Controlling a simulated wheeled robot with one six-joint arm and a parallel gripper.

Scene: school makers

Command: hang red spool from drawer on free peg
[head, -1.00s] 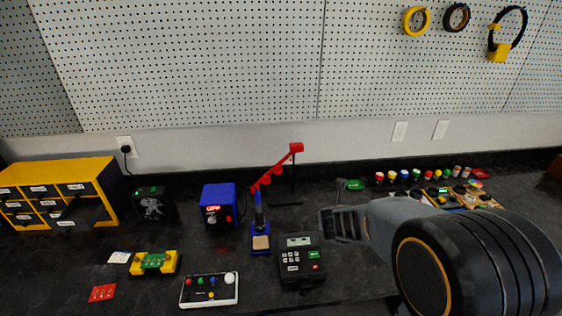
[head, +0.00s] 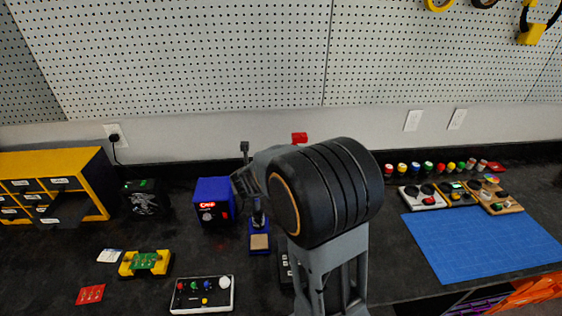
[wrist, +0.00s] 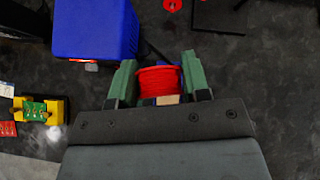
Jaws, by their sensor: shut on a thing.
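In the wrist view my gripper (wrist: 157,62) has its two green fingers on either side of a red spool (wrist: 158,82) and is shut on it. In the head view my gripper (head: 242,184) is partly hidden behind my arm, near the blue box; the spool cannot be made out there. The yellow drawer cabinet (head: 75,160) stands at the left, with a drawer (head: 68,209) pulled out. On the pegboard (head: 200,60), a yellow ring-like spool (head: 439,4) and a dark one (head: 484,2) hang at the top right, cut by the frame edge. No free peg can be made out.
The blue box (head: 212,203) also shows in the wrist view (wrist: 95,28). A soldering stand (head: 259,242), a button panel (head: 202,293) and a yellow circuit holder (head: 144,262) are nearby. A clear blue mat (head: 480,243) lies at right, with small paint bottles (head: 440,168) behind.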

